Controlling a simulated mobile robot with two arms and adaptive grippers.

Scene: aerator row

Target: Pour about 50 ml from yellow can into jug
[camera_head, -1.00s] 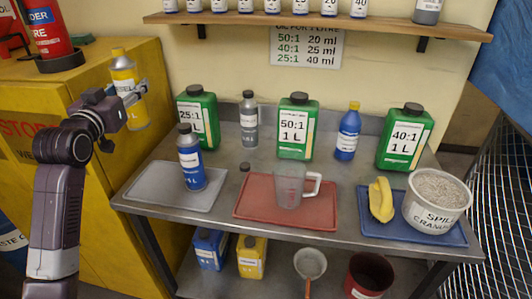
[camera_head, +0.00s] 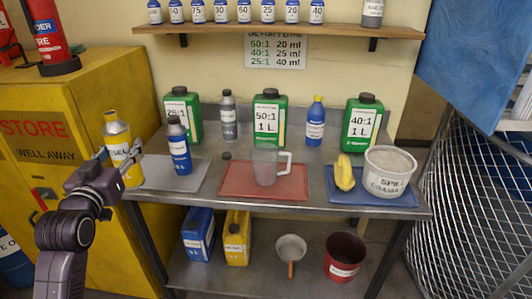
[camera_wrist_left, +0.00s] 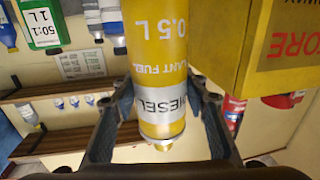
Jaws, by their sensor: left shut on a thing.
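The can is held nearly upright, leaning slightly, at the left end of the bench. In the left wrist view, the fingers (camera_wrist_left: 163,100) stand on either side of the can (camera_wrist_left: 160,60), which appears upside down there and also reads "0.5 L". The clear jug (camera_head: 266,168) with a white handle stands on the red tray (camera_head: 240,188), well to the right of the can. My right gripper is not in view.
A blue bottle (camera_head: 179,148) stands on the grey tray (camera_head: 155,178) between can and jug. Green oil jugs (camera_head: 268,120) line the back. A yellow sponge-like item (camera_head: 345,174) and a granule tub (camera_head: 388,172) are at right. A yellow cabinet (camera_head: 55,190) stands at left.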

